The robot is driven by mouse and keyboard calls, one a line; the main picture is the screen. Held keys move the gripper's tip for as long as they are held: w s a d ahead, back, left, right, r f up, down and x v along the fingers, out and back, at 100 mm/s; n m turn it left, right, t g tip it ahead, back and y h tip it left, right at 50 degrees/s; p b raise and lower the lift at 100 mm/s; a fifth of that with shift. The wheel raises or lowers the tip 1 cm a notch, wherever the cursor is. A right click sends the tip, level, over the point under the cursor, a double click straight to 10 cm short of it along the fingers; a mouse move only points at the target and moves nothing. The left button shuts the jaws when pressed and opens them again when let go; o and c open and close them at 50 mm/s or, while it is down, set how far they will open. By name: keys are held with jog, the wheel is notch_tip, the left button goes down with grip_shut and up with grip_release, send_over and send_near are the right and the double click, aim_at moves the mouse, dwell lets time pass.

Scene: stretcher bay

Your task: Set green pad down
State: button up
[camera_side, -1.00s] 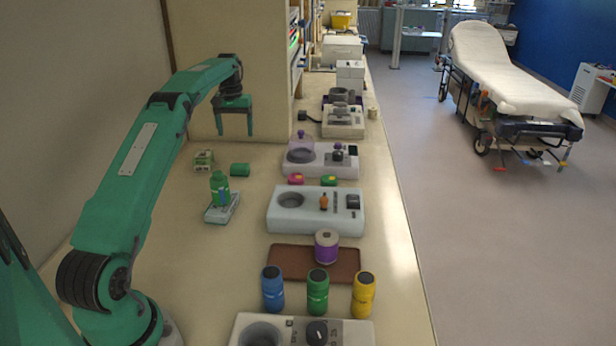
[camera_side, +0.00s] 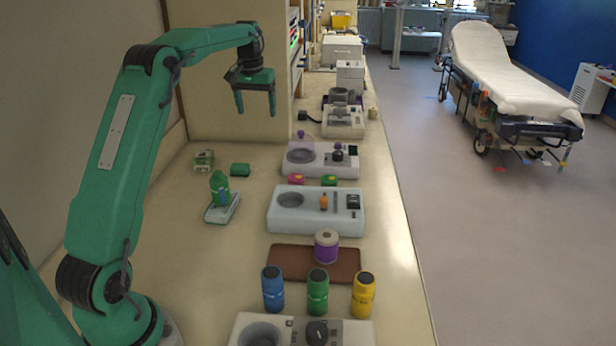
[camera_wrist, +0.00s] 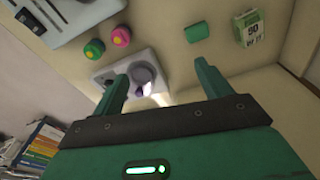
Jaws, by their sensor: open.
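My gripper (camera_side: 256,110) is open and empty, raised above the counter near the wall corner. Its two fingers also show apart in the wrist view (camera_wrist: 160,76). A small green piece (camera_side: 240,170) lies on the counter below and in front of my gripper, beside a small green-and-white box (camera_side: 204,160). It also shows in the wrist view (camera_wrist: 196,32). A second small green piece with a yellow top (camera_side: 329,180) sits beside a pink one (camera_side: 296,179), between two pale devices.
A green bottle (camera_side: 219,188) stands on a small pale device (camera_side: 223,213). A brown tray (camera_side: 285,264) holds a purple-and-white roll (camera_side: 326,246). Blue, green and yellow jars stand in front. Pale devices line the counter's right side.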

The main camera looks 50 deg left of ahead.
jog(key=s+d+r+m+t, duration=0.15)
jog(key=s+d+r, duration=0.3)
jog(key=d, duration=0.55)
jog(key=s+d+r+m+t, duration=0.15)
jog(key=s+d+r, duration=0.3)
jog(key=d, duration=0.45)
jog(key=s+d+f+m, duration=0.2)
jog(key=s+d+f, duration=0.2)
jog(key=s, duration=0.5)
jog(key=s+d+f+m+t, duration=0.1)
jog(key=s+d+f, duration=0.3)
jog(key=s+d, duration=0.4)
jog(key=shift+s+d+f+m+t+h, duration=0.25)
jog(key=shift+s+m, duration=0.25)
jog(key=shift+s, duration=0.4)
